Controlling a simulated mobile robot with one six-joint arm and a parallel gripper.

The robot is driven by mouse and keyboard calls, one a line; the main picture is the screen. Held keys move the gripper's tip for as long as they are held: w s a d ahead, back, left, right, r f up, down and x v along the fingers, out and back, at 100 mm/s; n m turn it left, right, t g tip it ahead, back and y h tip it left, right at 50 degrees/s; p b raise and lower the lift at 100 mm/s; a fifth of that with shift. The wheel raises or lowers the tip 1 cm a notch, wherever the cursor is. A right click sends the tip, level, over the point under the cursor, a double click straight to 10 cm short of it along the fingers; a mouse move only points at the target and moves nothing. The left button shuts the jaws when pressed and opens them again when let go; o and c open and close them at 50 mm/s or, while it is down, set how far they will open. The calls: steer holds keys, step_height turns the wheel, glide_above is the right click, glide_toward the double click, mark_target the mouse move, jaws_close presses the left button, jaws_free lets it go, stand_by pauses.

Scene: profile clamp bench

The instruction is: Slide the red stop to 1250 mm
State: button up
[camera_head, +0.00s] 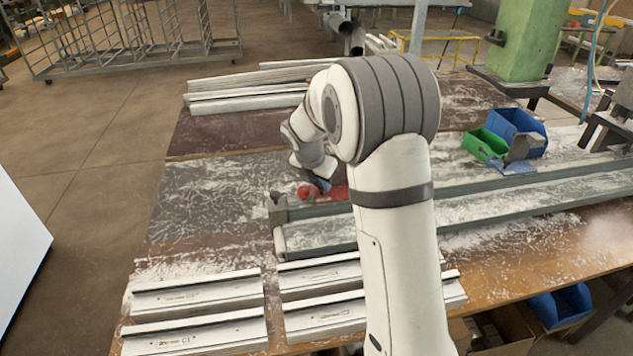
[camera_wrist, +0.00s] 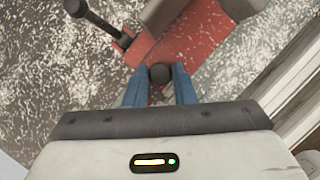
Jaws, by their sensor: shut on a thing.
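The red stop (camera_head: 337,193) is on the long grey rail (camera_head: 480,195) near its left end, partly hidden by my arm in the head view. In the wrist view the red stop (camera_wrist: 190,48) shows as a red plate with a grey block over part of it. A round black knob (camera_wrist: 160,73) is at its near edge. My gripper (camera_wrist: 159,84) has its two blue fingers on either side of this knob and is shut on it. In the head view my gripper (camera_head: 322,184) is small and mostly covered. No scale reading is legible.
A black lever (camera_wrist: 95,22) reaches out beside the red plate. White aluminium profiles (camera_head: 195,330) lie at the front, more at the back (camera_head: 245,95). Green (camera_head: 485,146) and blue (camera_head: 515,130) bins stand behind the rail at right. Shavings cover the bench.

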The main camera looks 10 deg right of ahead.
jaws_close()
steer(key=shift+a, duration=0.25)
steer(key=shift+d+r, duration=0.1)
steer(key=shift+d, duration=0.2)
steer(key=d+p, duration=0.6)
steer(key=d, duration=0.8)
steer(key=shift+d+r, duration=0.1)
steer(key=shift+r, duration=0.05)
steer(key=shift+d, duration=0.4)
steer(key=o, duration=0.9)
jaws_free()
steer(key=shift+f, duration=0.2)
